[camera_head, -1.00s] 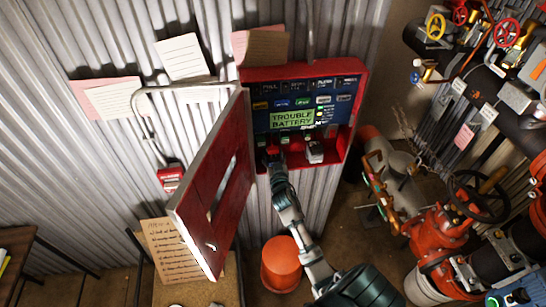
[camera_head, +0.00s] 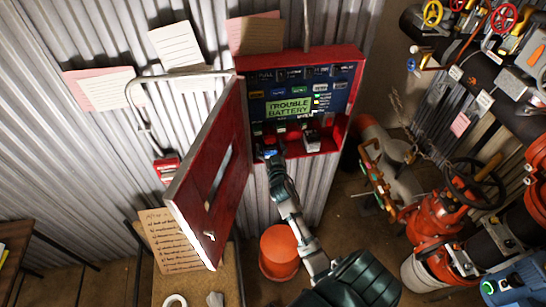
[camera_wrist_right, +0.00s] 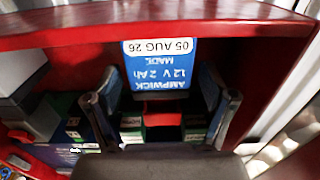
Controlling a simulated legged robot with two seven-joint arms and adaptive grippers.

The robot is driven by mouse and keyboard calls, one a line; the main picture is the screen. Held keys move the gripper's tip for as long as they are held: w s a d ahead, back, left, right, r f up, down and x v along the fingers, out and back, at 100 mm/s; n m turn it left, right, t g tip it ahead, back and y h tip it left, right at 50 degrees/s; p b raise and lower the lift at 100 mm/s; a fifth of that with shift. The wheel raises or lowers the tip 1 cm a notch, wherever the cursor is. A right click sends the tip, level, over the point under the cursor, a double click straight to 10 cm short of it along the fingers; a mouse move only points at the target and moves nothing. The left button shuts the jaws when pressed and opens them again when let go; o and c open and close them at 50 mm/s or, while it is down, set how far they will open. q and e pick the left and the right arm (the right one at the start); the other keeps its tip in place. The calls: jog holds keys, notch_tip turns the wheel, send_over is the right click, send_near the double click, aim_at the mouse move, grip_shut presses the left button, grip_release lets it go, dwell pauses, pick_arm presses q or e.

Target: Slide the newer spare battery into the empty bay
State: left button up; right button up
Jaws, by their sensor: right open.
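The red panel box (camera_head: 350,62) hangs open on the wall, its screen (camera_head: 289,108) reading "TROUBLE BATTERY". My right gripper (camera_head: 270,157) reaches into the left part of its lower compartment. In the wrist view the open right gripper (camera_wrist_right: 160,108) has its fingers on either side of a battery with a blue and white label (camera_wrist_right: 160,65), reading "AMPWICK 12 V 2 Ah MADE 05 AUG 26" upside down. Contact cannot be told. A grey battery-like block (camera_head: 312,143) stands to the right in the compartment; its label cannot be read. My left gripper is out of view.
The red door (camera_head: 208,190) stands open at the left of the box. An orange bucket (camera_head: 279,250) is on the floor below. A handwritten board (camera_head: 172,243) stands at lower left. Red valves and pipes (camera_head: 440,225) fill the right side.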

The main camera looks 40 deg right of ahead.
jog(key=v, duration=1)
jog(key=s+a+f+n+g+y, duration=0.1)
jog(key=a+f+g+y, duration=0.15)
jog(key=f, duration=0.75)
jog(key=s+a+f+n+g+y, duration=0.15)
jog(key=a+f, duration=0.25)
jog(key=f, duration=0.6)
jog(key=s+a+f+n+g+y, duration=0.1)
jog(key=a+f+n+y, duration=0.15)
jog(key=f, duration=0.75)
jog(key=s+a+f+g+y, duration=0.1)
jog(key=s+a+f+g, duration=0.4)
jog(key=s+f, duration=0.95)
jog(key=s+a+f+n+g, duration=0.1)
jog(key=s+f, duration=0.3)
jog(key=s, duration=0.4)
jog(key=s+a+f+n+g, duration=0.1)
jog(key=s+f+g, duration=0.1)
jog(key=s+f, duration=0.3)
jog(key=s+a+f+n+g, duration=0.1)
jog(key=s+f, duration=0.4)
jog(key=s, duration=0.8)
jog(key=shift+g+y, duration=0.4)
jog(key=shift+y, duration=0.05)
